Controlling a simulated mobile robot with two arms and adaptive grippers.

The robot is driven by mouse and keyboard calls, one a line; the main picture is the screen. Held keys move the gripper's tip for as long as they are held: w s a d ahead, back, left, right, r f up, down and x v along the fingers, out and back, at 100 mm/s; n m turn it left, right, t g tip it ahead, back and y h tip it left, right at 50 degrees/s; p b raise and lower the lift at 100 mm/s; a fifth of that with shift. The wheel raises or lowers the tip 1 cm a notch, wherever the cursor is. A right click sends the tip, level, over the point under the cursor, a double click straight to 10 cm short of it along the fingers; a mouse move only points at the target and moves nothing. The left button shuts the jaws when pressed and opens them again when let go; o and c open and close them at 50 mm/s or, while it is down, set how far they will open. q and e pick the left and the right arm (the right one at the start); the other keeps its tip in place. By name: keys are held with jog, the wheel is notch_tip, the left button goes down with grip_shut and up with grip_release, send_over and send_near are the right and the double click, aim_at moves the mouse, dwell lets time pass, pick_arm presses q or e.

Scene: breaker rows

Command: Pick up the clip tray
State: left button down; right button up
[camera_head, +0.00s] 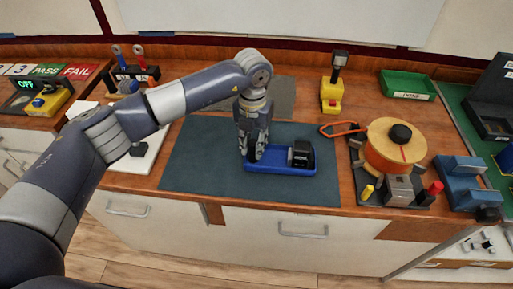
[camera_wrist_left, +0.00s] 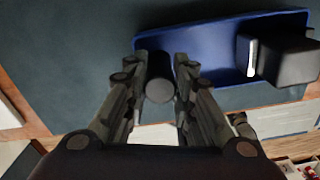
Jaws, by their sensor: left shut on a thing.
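The blue clip tray (camera_head: 284,171) is on the dark mat at the middle of the bench; I cannot tell if it is raised at all. A black block (camera_head: 302,153) sits in its right end. My left gripper (camera_head: 252,153) reaches down at the tray's left end. In the left wrist view the fingers (camera_wrist_left: 160,92) are closed around a dark round post (camera_wrist_left: 159,78) at the end of the blue tray (camera_wrist_left: 212,45). The block (camera_wrist_left: 282,57) shows there at the right. My right gripper is in neither view.
The dark mat (camera_head: 200,165) is clear around the tray. To the right stand an orange reel (camera_head: 392,150) and a blue fixture (camera_head: 460,178). Behind are a yellow tool (camera_head: 331,95) and a green bin (camera_head: 407,84). A rack with screwdrivers (camera_head: 133,73) is at the left.

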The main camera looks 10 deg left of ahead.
pick_arm(q)
jog(key=shift+r+b, duration=0.45)
jog(key=shift+r, duration=0.5)
jog(key=shift+s+d+r, duration=0.1)
jog(key=shift+s+r, duration=0.05)
jog(key=shift+r, duration=0.2)
jog(key=s+d+r+b, duration=0.1)
jog(key=s+b, duration=0.3)
jog(key=s, duration=1.1)
jog(key=shift+s+d+r+b, duration=0.25)
jog(key=shift+s+d+b, duration=0.05)
jog(key=shift+d, duration=0.05)
